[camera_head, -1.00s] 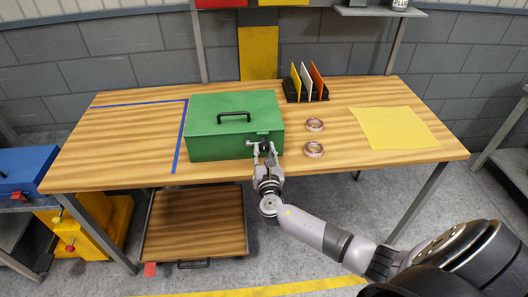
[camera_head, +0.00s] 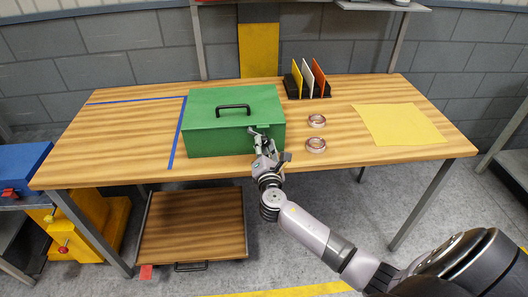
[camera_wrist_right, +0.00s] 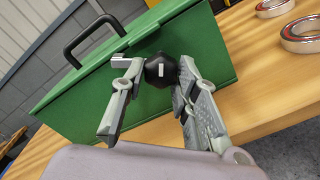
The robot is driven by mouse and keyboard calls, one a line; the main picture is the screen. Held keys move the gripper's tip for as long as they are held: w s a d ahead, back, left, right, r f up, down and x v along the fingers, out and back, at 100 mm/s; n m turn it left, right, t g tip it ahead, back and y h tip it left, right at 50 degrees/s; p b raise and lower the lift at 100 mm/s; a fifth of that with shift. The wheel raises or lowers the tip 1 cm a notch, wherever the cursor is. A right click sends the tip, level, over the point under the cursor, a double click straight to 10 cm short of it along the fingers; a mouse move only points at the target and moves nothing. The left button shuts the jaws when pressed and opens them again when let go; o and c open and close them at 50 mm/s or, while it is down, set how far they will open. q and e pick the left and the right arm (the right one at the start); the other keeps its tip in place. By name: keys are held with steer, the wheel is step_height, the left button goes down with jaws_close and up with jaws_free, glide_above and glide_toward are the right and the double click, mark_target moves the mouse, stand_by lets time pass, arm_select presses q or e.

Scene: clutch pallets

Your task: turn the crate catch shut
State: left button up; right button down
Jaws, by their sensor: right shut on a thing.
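The green crate (camera_head: 205,135) stands on the wooden table with its lid down and a black handle (camera_head: 233,108) on top. Its catch, a dark knob with a small white mark, sits on the front face and shows in the right wrist view (camera_wrist_right: 160,70). My right gripper (camera_head: 263,143) is at the right part of the crate's front. Its fingers (camera_wrist_right: 158,72) are on both sides of the catch and shut on it, tilted in the head view. The gripper mostly hides the catch in the head view. My left gripper is out of view.
Two metal rings (camera_head: 316,145) lie right of the crate. A rack with upright plates (camera_head: 308,95) stands behind them, and a yellow sheet (camera_head: 400,125) lies further right. Blue tape (camera_head: 176,140) marks the table on the left. A wood-floored tray (camera_head: 192,225) is below the front edge.

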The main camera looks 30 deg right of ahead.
steer(key=m+b, duration=0.3)
steer(key=m, duration=0.2)
steer(key=shift+f+m+b, duration=0.1)
steer(key=shift+m+b, duration=0.3)
steer(key=m+b, duration=0.1)
steer(key=m, duration=0.2)
steer(key=shift+b, duration=0.35)
steer(key=shift+r+m+b, duration=0.2)
steer(key=shift+m+b, duration=0.3)
steer(key=shift+m, duration=0.8)
steer(key=c, duration=1.2)
jaws_free()
steer(key=shift+c, duration=0.2)
steer(key=shift+r, duration=0.1)
steer(key=shift+s+a, duration=0.3)
steer(key=shift+s, duration=0.15)
steer(key=v, duration=1.1)
